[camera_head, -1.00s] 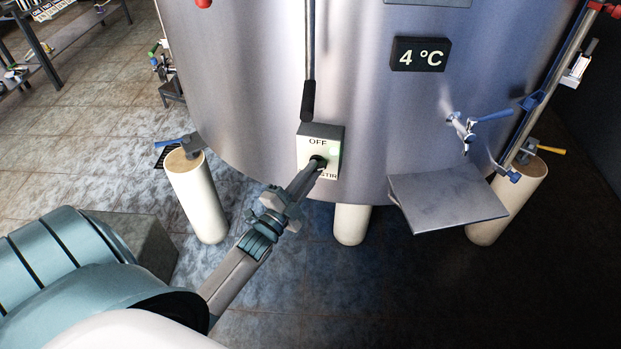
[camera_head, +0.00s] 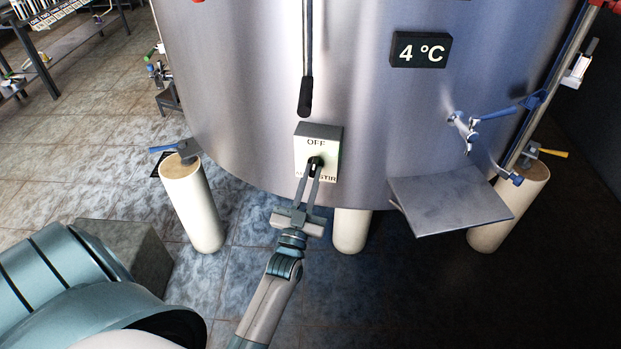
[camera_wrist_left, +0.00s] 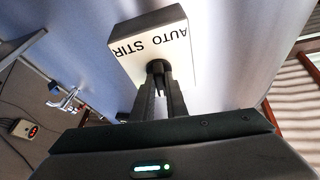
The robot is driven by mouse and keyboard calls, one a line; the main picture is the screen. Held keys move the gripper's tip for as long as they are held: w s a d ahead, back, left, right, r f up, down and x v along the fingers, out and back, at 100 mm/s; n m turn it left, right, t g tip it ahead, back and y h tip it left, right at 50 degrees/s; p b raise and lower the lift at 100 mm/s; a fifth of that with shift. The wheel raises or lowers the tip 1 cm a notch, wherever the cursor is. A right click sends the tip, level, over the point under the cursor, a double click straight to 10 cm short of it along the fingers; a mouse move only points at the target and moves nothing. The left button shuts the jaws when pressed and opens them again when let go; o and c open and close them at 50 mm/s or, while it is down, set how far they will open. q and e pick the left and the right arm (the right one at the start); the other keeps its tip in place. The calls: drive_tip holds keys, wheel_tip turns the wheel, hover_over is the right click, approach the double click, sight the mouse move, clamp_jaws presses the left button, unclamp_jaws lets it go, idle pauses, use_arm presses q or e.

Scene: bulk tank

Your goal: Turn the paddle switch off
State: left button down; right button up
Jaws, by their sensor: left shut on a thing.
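The switch box (camera_head: 331,150) is a small pale box with a dark top on the front of the steel tank. Its face reads OFF above and a partly covered label below, which reads AUTO STIR in the left wrist view (camera_wrist_left: 186,40). My left gripper (camera_head: 316,167) reaches up from below and is shut on the dark paddle (camera_head: 317,161) at the middle of the face. In the left wrist view the fingers (camera_wrist_left: 159,78) meet at the black paddle, and they hide much of it. Its exact tilt is hard to tell. My right gripper is not seen.
The steel tank (camera_head: 250,110) stands on pale legs (camera_head: 195,205). A rod with a black grip (camera_head: 305,95) hangs just above the box. A display (camera_head: 421,50) reads 4 °C. A tilted metal plate (camera_head: 450,198) and a blue-handled valve (camera_head: 465,125) are to the right.

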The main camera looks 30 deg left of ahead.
use_arm(q)
drive_tip(key=shift+d+n+y, duration=0.1)
drive_tip(key=shift+n+y, duration=0.5)
drive_tip(key=shift+n, duration=0.6)
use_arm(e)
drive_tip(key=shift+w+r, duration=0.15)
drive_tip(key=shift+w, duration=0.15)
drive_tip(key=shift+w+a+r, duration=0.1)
use_arm(q)
drive_tip(key=c, duration=1.8)
unclamp_jaws()
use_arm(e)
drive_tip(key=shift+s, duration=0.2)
use_arm(q)
drive_tip(key=shift+o, duration=0.2)
drive_tip(key=shift+f, duration=0.1)
